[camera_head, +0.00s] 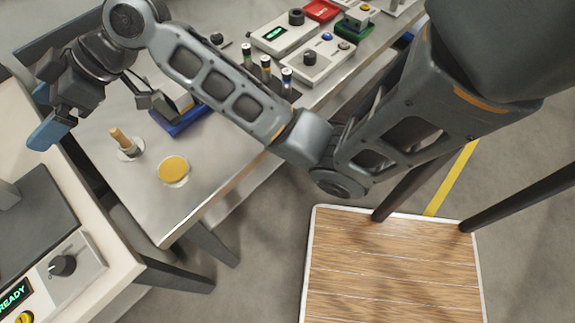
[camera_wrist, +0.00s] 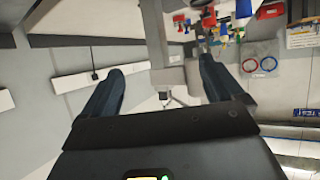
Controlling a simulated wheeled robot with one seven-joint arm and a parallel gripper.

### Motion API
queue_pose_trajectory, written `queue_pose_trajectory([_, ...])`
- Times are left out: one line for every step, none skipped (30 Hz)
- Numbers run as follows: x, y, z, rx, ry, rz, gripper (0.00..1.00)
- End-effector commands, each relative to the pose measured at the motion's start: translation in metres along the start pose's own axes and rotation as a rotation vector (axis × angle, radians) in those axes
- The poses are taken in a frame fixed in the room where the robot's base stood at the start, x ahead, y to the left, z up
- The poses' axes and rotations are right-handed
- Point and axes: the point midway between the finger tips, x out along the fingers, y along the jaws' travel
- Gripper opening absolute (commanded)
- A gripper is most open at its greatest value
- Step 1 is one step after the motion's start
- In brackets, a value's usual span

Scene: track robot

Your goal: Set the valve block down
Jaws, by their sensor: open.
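My gripper (camera_head: 44,112) is at the upper left in the camera_head view, beyond the left edge of the metal table. Its blue-tipped fingers are apart. In the wrist view the gripper (camera_wrist: 160,68) is open, with no object held between its fingers. A pale block (camera_head: 176,97) sits in or on a blue base (camera_head: 188,123) on the table, partly hidden behind my arm. I cannot tell for sure whether it is the valve block. The gripper is to the left of it and not touching it.
On the metal table (camera_head: 145,205) are a wooden-handled peg (camera_head: 121,138), a yellow disc (camera_head: 173,169), several small cylinders and control boxes (camera_head: 285,33). A pale bench with a dial (camera_head: 62,265) stands at the lower left. The table's front corner is bare.

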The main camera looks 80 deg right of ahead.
Motion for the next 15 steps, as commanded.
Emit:
queue_pose_trajectory([0.01,-0.018,-0.002,0.056,0.05,0.014,0.94])
queue_pose_trajectory([0.014,-0.025,-0.003,0.087,0.077,0.03,0.94])
queue_pose_trajectory([0.018,-0.035,-0.002,0.131,0.109,0.051,0.94])
queue_pose_trajectory([0.02,-0.042,-0.001,0.163,0.131,0.068,0.94])
queue_pose_trajectory([0.022,-0.049,0.001,0.196,0.152,0.085,0.94])
queue_pose_trajectory([0.023,-0.059,0.004,0.237,0.177,0.109,0.94])
queue_pose_trajectory([0.024,-0.066,0.008,0.269,0.193,0.126,0.94])
queue_pose_trajectory([0.024,-0.073,0.011,0.298,0.207,0.144,0.94])
queue_pose_trajectory([0.023,-0.083,0.018,0.338,0.222,0.168,0.94])
queue_pose_trajectory([0.022,-0.09,0.024,0.365,0.231,0.187,0.94])
queue_pose_trajectory([0.02,-0.098,0.03,0.393,0.24,0.206,0.94])
queue_pose_trajectory([0.016,-0.107,0.039,0.425,0.248,0.233,0.94])
queue_pose_trajectory([0.013,-0.115,0.046,0.449,0.252,0.252,0.94])
queue_pose_trajectory([0.009,-0.122,0.053,0.47,0.255,0.271,0.94])
queue_pose_trajectory([0.003,-0.132,0.064,0.496,0.257,0.299,0.94])
